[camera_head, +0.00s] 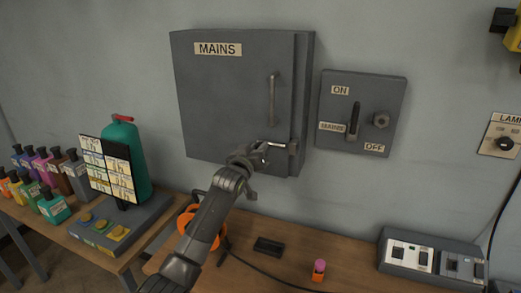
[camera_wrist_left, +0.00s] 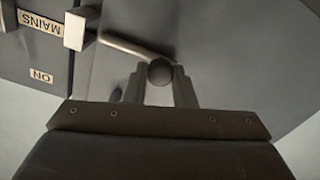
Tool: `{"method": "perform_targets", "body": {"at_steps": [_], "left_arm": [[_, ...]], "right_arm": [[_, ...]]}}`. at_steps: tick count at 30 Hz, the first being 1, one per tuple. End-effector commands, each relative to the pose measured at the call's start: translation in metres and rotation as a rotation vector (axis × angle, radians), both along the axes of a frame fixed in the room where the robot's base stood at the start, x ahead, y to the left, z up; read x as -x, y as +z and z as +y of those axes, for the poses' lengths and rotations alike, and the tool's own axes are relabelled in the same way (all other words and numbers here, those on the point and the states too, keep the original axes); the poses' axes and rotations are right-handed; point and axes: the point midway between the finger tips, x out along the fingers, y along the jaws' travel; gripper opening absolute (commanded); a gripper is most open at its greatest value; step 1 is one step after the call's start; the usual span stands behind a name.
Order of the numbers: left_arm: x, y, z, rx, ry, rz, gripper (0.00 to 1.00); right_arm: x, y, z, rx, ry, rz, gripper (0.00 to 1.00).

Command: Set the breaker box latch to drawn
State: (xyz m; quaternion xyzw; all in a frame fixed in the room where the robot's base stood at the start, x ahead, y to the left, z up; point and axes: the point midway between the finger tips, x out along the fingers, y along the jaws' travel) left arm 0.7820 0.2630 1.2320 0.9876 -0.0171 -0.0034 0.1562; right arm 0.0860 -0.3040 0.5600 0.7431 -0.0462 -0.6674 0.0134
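The breaker box (camera_head: 225,100) is a grey wall cabinet labelled MAINS, with its door closed and a vertical handle (camera_head: 273,100). Its latch (camera_head: 277,145) is a pale metal rod at the door's lower right, running to a small block at the right edge. In the left wrist view the rod (camera_wrist_left: 130,45) runs from a pale block (camera_wrist_left: 75,30) to a dark round knob (camera_wrist_left: 160,73). My left gripper (camera_head: 260,153) is at the rod's left end. Its fingers (camera_wrist_left: 160,88) are on either side of the knob and appear to touch it. My right gripper is out of view.
A switch panel (camera_head: 390,95) marked ON and OFF is on the wall to the right. Below, the bench holds a dark block (camera_head: 268,246), an orange-and-pink piece (camera_head: 319,270) and a socket unit (camera_head: 430,258). A green cylinder (camera_head: 125,150) and several bottles stand at left.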

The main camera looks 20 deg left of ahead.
Motion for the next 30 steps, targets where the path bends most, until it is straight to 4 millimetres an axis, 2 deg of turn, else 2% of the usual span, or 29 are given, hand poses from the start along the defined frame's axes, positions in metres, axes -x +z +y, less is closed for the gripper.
{"method": "perform_targets", "body": {"at_steps": [1, 5, 17, 23, 30], "left_arm": [[0.000, 0.001, 0.001, -0.005, 0.003, -0.002, 0.29], [0.000, 0.001, 0.001, -0.004, 0.002, -0.003, 0.46], [0.004, 0.000, 0.001, -0.003, 0.001, -0.002, 0.46], [0.024, -0.002, 0.002, -0.002, 0.001, -0.003, 0.46], [0.059, -0.002, 0.003, -0.003, 0.002, -0.003, 0.46]], "right_arm": [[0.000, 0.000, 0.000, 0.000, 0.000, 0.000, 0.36], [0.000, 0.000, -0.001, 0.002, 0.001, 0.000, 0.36], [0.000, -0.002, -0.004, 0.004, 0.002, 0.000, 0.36], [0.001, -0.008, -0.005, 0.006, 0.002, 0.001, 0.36], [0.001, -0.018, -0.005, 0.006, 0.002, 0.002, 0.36]]}}
